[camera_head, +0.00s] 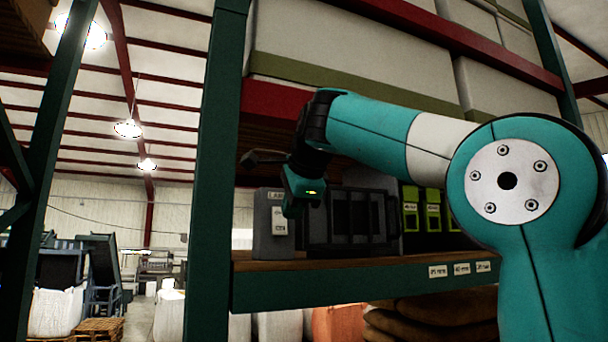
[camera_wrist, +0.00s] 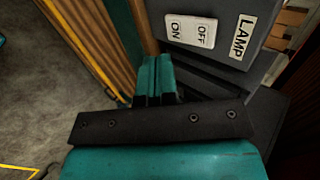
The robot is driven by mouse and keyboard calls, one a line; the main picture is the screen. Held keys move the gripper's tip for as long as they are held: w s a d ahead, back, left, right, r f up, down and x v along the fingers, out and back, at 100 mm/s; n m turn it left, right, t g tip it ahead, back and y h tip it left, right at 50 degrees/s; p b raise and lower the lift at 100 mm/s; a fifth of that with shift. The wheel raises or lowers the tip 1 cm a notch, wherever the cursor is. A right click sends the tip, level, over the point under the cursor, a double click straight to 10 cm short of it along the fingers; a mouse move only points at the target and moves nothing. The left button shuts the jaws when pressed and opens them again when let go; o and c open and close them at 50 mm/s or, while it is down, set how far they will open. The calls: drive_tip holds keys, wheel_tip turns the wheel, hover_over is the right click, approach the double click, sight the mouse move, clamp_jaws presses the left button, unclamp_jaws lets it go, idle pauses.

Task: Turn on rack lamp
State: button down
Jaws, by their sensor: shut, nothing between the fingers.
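The grey lamp box (camera_head: 264,232) stands on the rack shelf, left of a dark frame. In the wrist view the lamp box (camera_wrist: 222,62) carries a LAMP label and a white rocker switch (camera_wrist: 191,32) marked ON and OFF. The ON end is the one closer to my fingers. My gripper (camera_head: 293,208) is in front of the box in the head view and hides part of it. In the wrist view my gripper (camera_wrist: 155,62) is shut and empty, with its fingertips just below and left of the ON end. I cannot tell whether they touch the box.
The shelf's teal front beam (camera_head: 345,284) bears size labels. A dark frame (camera_head: 350,222) and green-edged units (camera_head: 411,208) stand right of the box. A teal post (camera_head: 209,170) rises at the left. Large pale boxes (camera_head: 350,45) fill the shelf above. Sacks (camera_head: 425,308) lie below.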

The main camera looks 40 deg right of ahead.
drive_tip(key=r+p+v, duration=0.1)
drive_tip(key=p+v, duration=0.3)
drive_tip(key=v, duration=0.4)
drive_tip(key=shift+w+r, duration=0.15)
drive_tip(key=a+f+n+g+y+b, duration=0.1)
drive_tip(key=a+f+n+b, duration=0.3)
drive_tip(key=f, duration=0.5)
drive_tip(key=a+f+n+g+b, duration=0.1)
drive_tip(key=a+f+n+b, duration=0.1)
drive_tip(key=f+n, duration=0.6)
drive_tip(key=a+f+n+g+y+b, duration=0.15)
drive_tip(key=a+f+b, duration=0.25)
drive_tip(key=f, duration=0.7)
drive_tip(key=s+a+f+n+g+y+b, duration=0.1)
drive_tip(key=s+a+f+n+g+b, duration=0.1)
drive_tip(key=s+f+n, duration=0.3)
drive_tip(key=s+a+f+n+g+y+b, duration=0.1)
drive_tip(key=s+a+f+n, duration=0.4)
drive_tip(key=f, duration=0.8)
drive_tip(key=s+a+f+n+g+y+b, duration=0.2)
drive_tip(key=s+a+f+n+b, duration=0.1)
drive_tip(key=s+f, duration=0.6)
drive_tip(key=shift+a+f+n+g+b, duration=0.35)
drive_tip(key=shift+a+n, duration=0.25)
drive_tip(key=shift+n, duration=0.35)
